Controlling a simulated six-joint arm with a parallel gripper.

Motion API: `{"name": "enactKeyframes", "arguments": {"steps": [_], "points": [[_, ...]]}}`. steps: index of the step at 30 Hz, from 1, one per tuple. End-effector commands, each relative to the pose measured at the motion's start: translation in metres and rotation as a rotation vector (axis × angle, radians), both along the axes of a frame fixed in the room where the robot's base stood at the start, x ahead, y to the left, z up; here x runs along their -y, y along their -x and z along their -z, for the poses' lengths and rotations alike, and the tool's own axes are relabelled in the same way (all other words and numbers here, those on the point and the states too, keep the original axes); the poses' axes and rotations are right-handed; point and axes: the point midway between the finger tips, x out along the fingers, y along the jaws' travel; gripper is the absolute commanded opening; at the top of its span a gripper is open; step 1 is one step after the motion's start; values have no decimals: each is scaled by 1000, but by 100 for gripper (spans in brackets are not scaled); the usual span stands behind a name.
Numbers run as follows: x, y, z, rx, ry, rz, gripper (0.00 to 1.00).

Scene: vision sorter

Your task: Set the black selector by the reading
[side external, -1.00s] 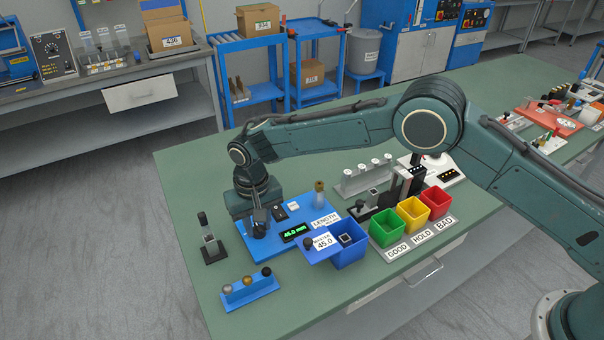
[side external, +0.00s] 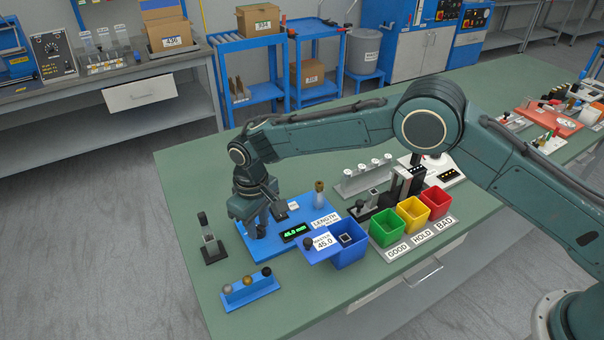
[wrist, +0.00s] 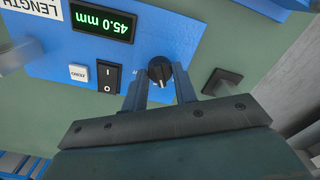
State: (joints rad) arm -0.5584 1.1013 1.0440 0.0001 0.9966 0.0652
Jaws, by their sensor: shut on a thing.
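The black selector (wrist: 160,70) is a round knob with a white pointer line on the blue gauge panel. In the wrist view the line points toward my gripper's body. My gripper (wrist: 160,85) has a finger on either side of the selector and is shut on it. In the side view my gripper (side external: 258,228) is low over the left part of the blue panel (side external: 262,246) and hides the selector. The green display (wrist: 102,20) reads 45.0 mm, upside down in the wrist view; the display also shows in the side view (side external: 296,233).
Beside the selector are a black I/O rocker switch (wrist: 107,77) and a white button (wrist: 78,73). A blue bin (side external: 350,256) and green (side external: 387,232), yellow (side external: 413,216) and red (side external: 437,206) bins stand to the right. A black stand (side external: 213,252) is to the left.

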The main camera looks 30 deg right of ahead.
Motion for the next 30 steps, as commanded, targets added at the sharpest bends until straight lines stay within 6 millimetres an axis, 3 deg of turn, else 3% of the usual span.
{"name": "enactKeyframes", "arguments": {"steps": [15, 30], "points": [[0, 0, -1, 1, -1, -439, 5], [0, 0, -1, 1, -1, -571, 5]]}}
